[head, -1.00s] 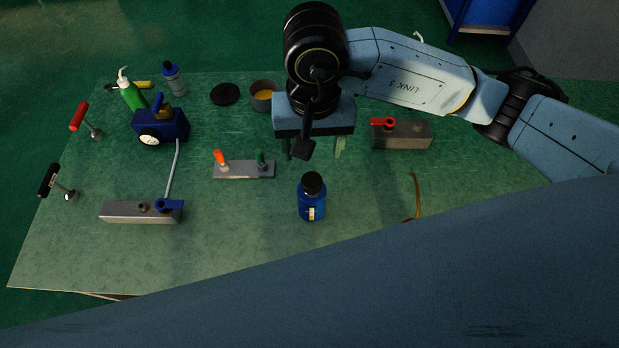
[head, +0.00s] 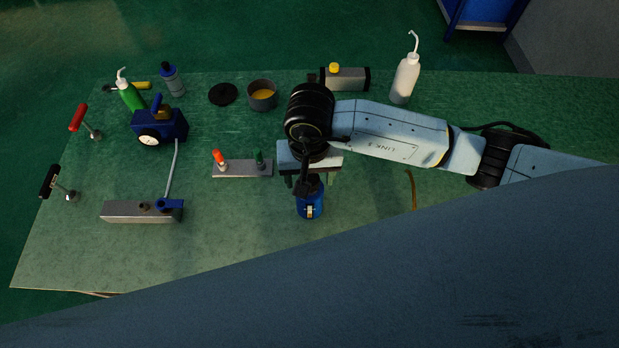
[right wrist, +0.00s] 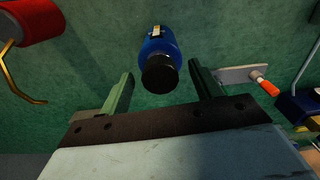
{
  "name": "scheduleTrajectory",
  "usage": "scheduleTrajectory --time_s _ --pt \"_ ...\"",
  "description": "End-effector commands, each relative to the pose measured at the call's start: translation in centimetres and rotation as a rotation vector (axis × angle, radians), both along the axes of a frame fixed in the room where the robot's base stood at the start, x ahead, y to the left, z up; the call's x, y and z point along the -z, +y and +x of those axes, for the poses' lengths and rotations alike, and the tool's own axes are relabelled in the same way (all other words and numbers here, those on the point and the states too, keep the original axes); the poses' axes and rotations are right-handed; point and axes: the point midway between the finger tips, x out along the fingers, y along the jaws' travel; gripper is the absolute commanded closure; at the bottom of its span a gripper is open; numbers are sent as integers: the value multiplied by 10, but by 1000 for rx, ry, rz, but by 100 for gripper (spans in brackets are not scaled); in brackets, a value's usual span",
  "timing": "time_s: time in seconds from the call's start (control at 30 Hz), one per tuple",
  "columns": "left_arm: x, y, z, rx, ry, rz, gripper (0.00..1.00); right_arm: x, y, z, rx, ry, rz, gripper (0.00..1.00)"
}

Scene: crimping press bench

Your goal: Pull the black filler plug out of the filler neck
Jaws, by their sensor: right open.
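A blue bottle (head: 310,209) stands upright near the middle of the bench. In the head view its top is hidden under my right gripper (head: 304,180). In the right wrist view the bottle (right wrist: 158,42) carries a round black cap or plug (right wrist: 159,75). No other black plug in a neck is clear to me. My left gripper is out of view.
A grey plate (head: 240,169) with orange and green pegs lies left of the bottle. A blue gauge unit (head: 174,126) and metal block (head: 132,212) stand farther left. A grey cup (head: 262,99), white wash bottle (head: 406,78) and yellow-topped box (head: 346,79) stand at the back.

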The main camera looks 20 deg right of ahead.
Motion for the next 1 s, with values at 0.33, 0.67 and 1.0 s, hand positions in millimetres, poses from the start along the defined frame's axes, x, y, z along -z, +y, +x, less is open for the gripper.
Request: scheduleTrajectory --time_s 0.33,0.67,1.0 --pt "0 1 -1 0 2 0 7 0 0 0 0 0 0 64" --pt "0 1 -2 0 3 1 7 -1 0 0 0 0 0 88" --pt "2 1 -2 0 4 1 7 -45 0 2 -2 -6 1 88"
